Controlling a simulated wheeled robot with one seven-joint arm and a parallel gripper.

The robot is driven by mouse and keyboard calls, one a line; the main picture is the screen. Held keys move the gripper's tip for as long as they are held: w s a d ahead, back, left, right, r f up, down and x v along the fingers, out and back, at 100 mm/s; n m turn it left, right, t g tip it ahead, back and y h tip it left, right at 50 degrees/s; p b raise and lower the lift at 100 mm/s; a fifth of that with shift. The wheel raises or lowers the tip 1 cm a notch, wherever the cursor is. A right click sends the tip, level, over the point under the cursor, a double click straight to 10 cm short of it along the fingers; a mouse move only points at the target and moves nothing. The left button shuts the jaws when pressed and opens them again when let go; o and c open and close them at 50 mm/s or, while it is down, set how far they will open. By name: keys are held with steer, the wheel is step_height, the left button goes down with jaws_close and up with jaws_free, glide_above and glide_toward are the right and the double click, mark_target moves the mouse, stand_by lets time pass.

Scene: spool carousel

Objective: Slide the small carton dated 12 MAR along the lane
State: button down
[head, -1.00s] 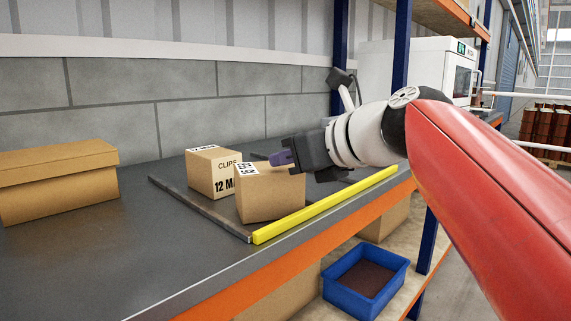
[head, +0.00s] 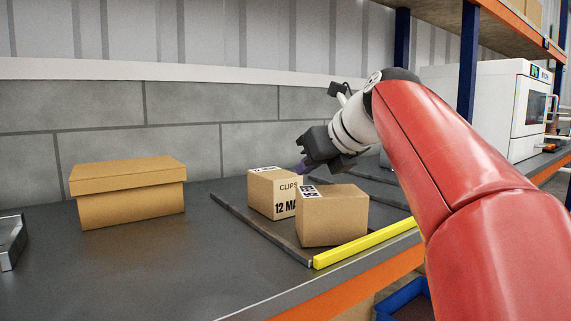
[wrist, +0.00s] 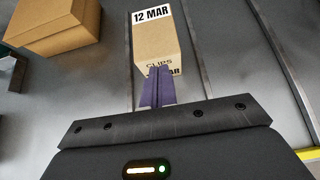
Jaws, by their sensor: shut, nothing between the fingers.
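The small carton dated 12 MAR (head: 270,193) stands upright in the lane (head: 262,233), with "CLIPS" printed on its front. In the wrist view the carton (wrist: 157,45) shows its label at the top, and the purple fingertips (wrist: 157,88) overlap its near lower edge. My gripper (head: 302,166) is shut and empty, at the carton's right side near its top. I cannot tell whether it touches the carton. A second carton (head: 332,219) stands in front and to the right, hiding part of the dated face.
A larger lidded box (head: 130,195) stands on the shelf to the left, outside the lane; it also shows in the wrist view (wrist: 55,25). A yellow bar (head: 365,243) lies along the lane's front edge. A white machine (head: 500,105) stands at the right.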

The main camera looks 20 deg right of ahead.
mark_target(270, 170)
steer(key=w+a, duration=0.1)
steer(key=w, duration=0.2)
steer(key=w+a+p, duration=0.1)
steer(key=w, duration=0.3)
steer(key=w+a, duration=0.1)
steer(key=w, duration=0.2)
steer(key=shift+w+a, duration=0.3)
steer(key=shift+w, duration=0.05)
steer(key=shift+f, duration=0.95)
